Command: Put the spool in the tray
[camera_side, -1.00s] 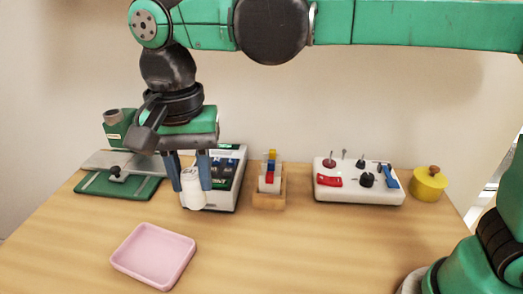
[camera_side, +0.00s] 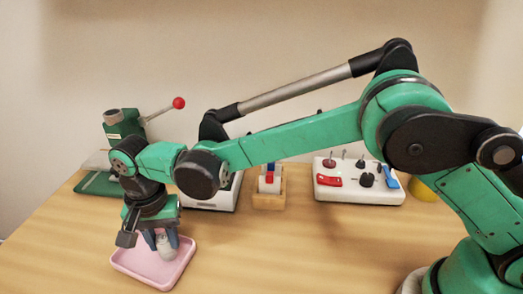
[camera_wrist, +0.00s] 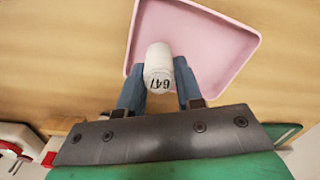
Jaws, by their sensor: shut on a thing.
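The white spool (camera_side: 166,248) is held between the blue fingers of my gripper (camera_side: 161,240). In the wrist view the spool (camera_wrist: 158,68) shows dark printed marks on its end, with a finger of my gripper (camera_wrist: 160,88) on each side. The pink tray (camera_side: 130,266) lies on the table below. The spool is over the tray's inside in both views. I cannot tell whether its lower end touches the tray floor. The tray (camera_wrist: 215,58) fills the upper middle of the wrist view and looks empty otherwise.
A green press with a red-knobbed lever (camera_side: 178,103) stands at the back left. Behind my arm are a white device (camera_side: 208,203), a wooden block holder (camera_side: 268,200), a white switch panel (camera_side: 358,192) and a yellow pot (camera_side: 424,190).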

